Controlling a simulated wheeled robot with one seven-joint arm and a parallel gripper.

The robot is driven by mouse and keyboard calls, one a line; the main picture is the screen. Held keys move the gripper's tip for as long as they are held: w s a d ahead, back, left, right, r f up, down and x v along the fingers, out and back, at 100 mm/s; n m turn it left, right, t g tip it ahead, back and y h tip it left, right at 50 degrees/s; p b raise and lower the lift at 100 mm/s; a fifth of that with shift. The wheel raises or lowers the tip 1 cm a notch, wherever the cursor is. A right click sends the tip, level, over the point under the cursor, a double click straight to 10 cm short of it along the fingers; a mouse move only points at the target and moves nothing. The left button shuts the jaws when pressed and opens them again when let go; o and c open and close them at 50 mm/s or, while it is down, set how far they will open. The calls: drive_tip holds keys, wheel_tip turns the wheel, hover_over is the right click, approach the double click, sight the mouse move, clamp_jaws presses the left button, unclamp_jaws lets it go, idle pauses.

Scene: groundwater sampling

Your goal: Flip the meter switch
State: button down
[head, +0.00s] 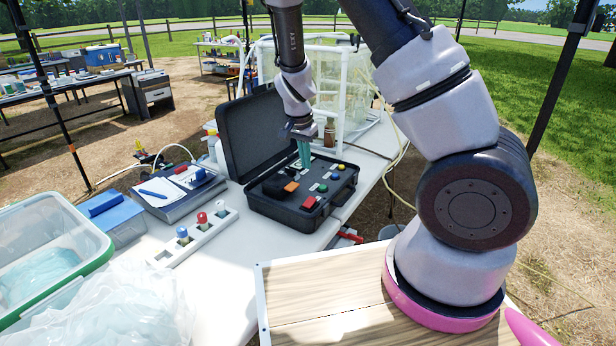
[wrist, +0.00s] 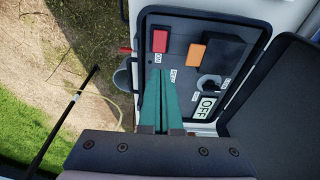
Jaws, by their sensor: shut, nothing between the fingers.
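The meter is an open black case (head: 262,207) on the white table, with its lid (head: 250,130) raised at the back left. Its panel has a red switch-like block (head: 309,202), which in the wrist view (wrist: 160,40) lies beside a small "ON" label. An orange block (head: 291,187) sits beside it, also in the wrist view (wrist: 196,54). A dark knob (wrist: 209,86) is near an "OFF" plate (wrist: 206,106). My gripper (head: 304,164) points down over the panel, its teal fingers together and empty. In the wrist view its tips (wrist: 161,72) lie below the red block; contact cannot be told.
Coloured buttons (head: 322,188) line the panel's right side. A rack with capped bottles (head: 203,228) and a clipboard (head: 165,190) lie left of the case. A white pipe frame (head: 344,95) stands behind it. A clear green-rimmed bin (head: 45,250) is at the far left.

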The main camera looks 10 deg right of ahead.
sight(308, 203)
drive_tip(key=f, duration=0.4)
drive_tip(key=w+d+f, duration=0.1)
drive_tip(key=f, duration=0.7)
drive_tip(key=shift+w+d+f, duration=0.4)
drive_tip(key=shift+d+f, duration=0.15)
drive_tip(key=shift+f, duration=0.05)
drive_tip(key=shift+g, duration=0.3)
drive_tip(key=shift+s+f, duration=0.1)
drive_tip(key=shift+s+a, duration=0.55)
drive_tip(key=shift+a, duration=0.15)
drive_tip(key=shift+w, duration=0.1)
